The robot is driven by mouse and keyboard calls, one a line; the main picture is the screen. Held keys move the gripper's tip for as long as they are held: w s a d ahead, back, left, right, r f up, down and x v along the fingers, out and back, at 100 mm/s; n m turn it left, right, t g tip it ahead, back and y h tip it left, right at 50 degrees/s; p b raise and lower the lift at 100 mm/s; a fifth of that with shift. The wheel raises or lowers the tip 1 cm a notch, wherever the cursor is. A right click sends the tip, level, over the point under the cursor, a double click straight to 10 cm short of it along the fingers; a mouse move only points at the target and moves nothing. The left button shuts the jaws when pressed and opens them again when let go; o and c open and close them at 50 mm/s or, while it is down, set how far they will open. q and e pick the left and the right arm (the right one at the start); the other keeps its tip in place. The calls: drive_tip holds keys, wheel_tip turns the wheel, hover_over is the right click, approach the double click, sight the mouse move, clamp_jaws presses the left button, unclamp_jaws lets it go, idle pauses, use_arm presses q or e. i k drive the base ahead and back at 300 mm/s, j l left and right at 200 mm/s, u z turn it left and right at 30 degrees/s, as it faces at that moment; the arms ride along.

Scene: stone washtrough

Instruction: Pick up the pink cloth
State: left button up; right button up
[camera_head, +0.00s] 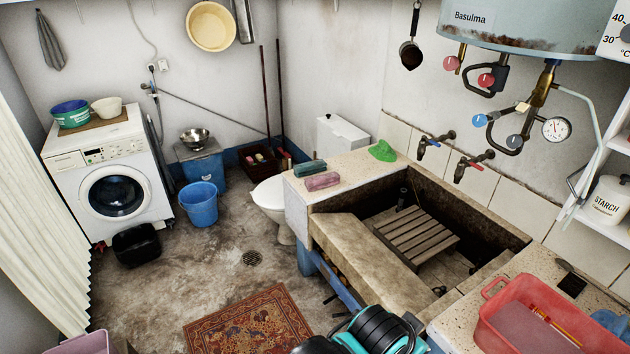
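A pink folded block (323,181), which looks like the pink cloth, lies flat on the pale stone ledge (345,172) at the left end of the washtrough. A teal folded block (310,168) of similar shape lies just behind it, and a green crumpled cloth (383,151) lies farther right on the same ledge. Nothing covers the pink piece. Neither of my grippers can be made out in this view.
The sunken washtrough (360,248) holds a wooden slatted rack (416,235). Taps (436,141) stick out above its back edge. A red basin (545,322) stands at the right. The floor left of the trough is partly clear.

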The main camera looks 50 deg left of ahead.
sight(322, 181)
drive_tip(key=u, duration=1.75)
drive_tip(key=z, duration=1.95)
drive_tip(key=u, duration=1.95)
drive_tip(key=i, duration=0.2)
drive_tip(key=i+j+z, duration=0.15)
drive_tip(key=i+j, duration=0.5)
drive_tip(key=i, duration=0.25)
drive_tip(key=i+j+z, duration=0.1)
drive_tip(key=i+j, duration=0.7)
drive_tip(key=i+l, duration=0.05)
drive_tip(key=i, duration=0.05)
